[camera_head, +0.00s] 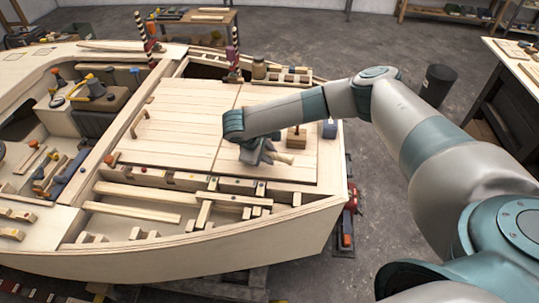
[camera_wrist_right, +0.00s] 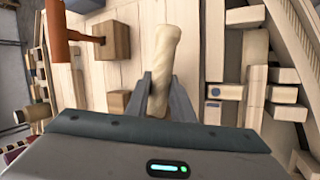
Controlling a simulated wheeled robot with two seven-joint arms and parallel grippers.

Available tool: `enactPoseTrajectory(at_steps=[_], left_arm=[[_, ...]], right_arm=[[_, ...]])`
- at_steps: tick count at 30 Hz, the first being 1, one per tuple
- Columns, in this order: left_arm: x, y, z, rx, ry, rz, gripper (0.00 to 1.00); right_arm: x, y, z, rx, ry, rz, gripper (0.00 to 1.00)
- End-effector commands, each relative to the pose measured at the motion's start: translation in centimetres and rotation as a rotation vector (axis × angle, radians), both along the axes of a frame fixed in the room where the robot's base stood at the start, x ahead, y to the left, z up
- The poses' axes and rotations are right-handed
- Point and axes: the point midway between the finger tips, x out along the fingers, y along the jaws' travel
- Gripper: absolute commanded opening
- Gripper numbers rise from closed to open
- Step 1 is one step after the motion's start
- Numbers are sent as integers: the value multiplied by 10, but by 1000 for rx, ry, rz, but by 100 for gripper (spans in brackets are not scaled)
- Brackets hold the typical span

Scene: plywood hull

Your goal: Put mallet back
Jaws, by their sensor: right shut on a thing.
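My right gripper (camera_head: 262,156) is low over the plank deck, near its front right part. It is shut on a pale, rounded wooden piece, which looks like the mallet (camera_head: 284,158). In the right wrist view the mallet (camera_wrist_right: 165,50) stands out beyond the two grey fingers (camera_wrist_right: 160,88), with its near part between them. The rest of it is hidden by the gripper, and I cannot tell whether it touches the deck. My left gripper is not in view.
Open framed bays with loose battens (camera_head: 140,193) lie in front. A jar (camera_head: 259,68) stands at the back.

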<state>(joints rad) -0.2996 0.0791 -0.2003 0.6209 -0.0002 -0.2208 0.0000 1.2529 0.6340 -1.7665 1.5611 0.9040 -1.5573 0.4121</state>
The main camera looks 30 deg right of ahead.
Motion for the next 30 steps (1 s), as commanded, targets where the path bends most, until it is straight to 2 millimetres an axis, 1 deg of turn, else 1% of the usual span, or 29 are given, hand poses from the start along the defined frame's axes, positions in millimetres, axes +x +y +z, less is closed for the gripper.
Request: enactPoseTrajectory(at_steps=[3, 9, 30], left_arm=[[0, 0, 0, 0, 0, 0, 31], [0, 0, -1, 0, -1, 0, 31], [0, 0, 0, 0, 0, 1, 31]], right_arm=[[0, 0, -8, 0, 2, -1, 0], [0, 0, -14, -1, 1, 0, 0], [0, 0, -17, 0, 1, -1, 0]])
